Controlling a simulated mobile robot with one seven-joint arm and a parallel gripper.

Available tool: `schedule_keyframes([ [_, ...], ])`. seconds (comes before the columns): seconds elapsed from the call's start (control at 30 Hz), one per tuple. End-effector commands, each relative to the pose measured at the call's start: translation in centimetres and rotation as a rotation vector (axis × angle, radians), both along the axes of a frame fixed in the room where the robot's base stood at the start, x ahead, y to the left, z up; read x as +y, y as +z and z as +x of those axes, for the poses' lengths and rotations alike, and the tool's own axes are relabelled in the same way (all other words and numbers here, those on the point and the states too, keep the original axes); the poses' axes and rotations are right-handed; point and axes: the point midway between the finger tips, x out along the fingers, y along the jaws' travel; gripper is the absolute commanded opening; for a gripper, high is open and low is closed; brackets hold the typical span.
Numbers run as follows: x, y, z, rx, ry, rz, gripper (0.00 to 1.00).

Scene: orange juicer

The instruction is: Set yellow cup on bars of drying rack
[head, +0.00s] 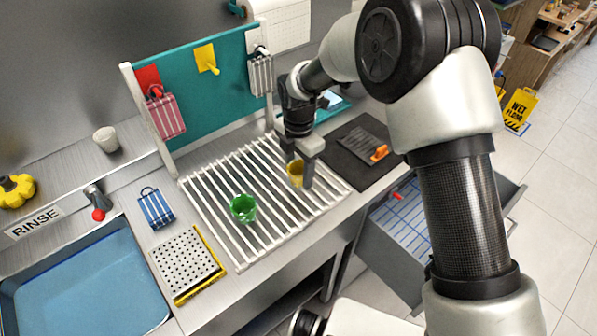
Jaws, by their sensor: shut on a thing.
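The yellow cup (295,172) is at the right part of the drying rack, partly hidden by my gripper. My gripper (301,178) points down and is shut on the yellow cup. The drying rack (215,195) is a set of pale parallel bars on the counter. The cup appears low over the bars or touching them; I cannot tell which. A green cup (243,208) stands on the bars to the left and nearer the front.
A teal board (200,95) with hanging cloths stands behind the rack. A dark mat (350,150) with an orange-handled tool lies to the right. A perforated block (184,262), a striped blue item (156,208) and the blue sink (80,285) are left. An open drawer (410,235) is below.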

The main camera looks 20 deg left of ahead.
Motion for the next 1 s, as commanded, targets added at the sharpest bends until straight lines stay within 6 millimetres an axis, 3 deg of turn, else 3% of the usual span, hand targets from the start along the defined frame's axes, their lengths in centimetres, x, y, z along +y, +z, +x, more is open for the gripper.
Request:
schedule_keyframes([
  [0.4,0.0,-1.2,0.0,0.0,-0.001,0.0,0.27],
  [0.43,0.0,-1.1,0.0,0.0,-0.001,0.001,0.52],
  [0.53,0.0,-1.1,0.0,0.0,-0.001,0.0,0.67],
  [0.83,0.0,-0.8,0.0,0.0,-0.001,0.001,0.67],
  [1.0,0.1,0.8,0.1,-0.004,-0.002,0.004,0.67],
])
